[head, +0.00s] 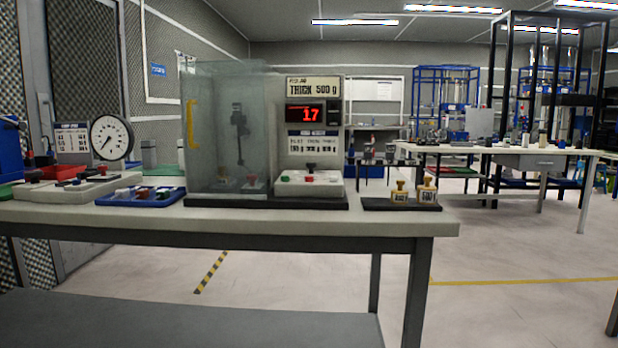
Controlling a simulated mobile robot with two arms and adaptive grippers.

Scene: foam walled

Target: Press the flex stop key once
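No key can be read as the flex stop key; the labels are too small. A white key panel (326,187) sits at the front of a tester on the bench. It carries a red key (309,179), a green key (285,176) and a dark knob (311,166). At the left, another pale box (68,191) carries small dark and red pieces, near a round dial gauge (110,138). Neither of my grippers is in view.
A clear-walled enclosure (222,125) stands left of the display. A blue tray (140,197) of small coloured pieces lies to its left. Two yellowish labelled blocks (413,193) stand on a dark plate at the bench's (240,222) right end. The floor to the right is open.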

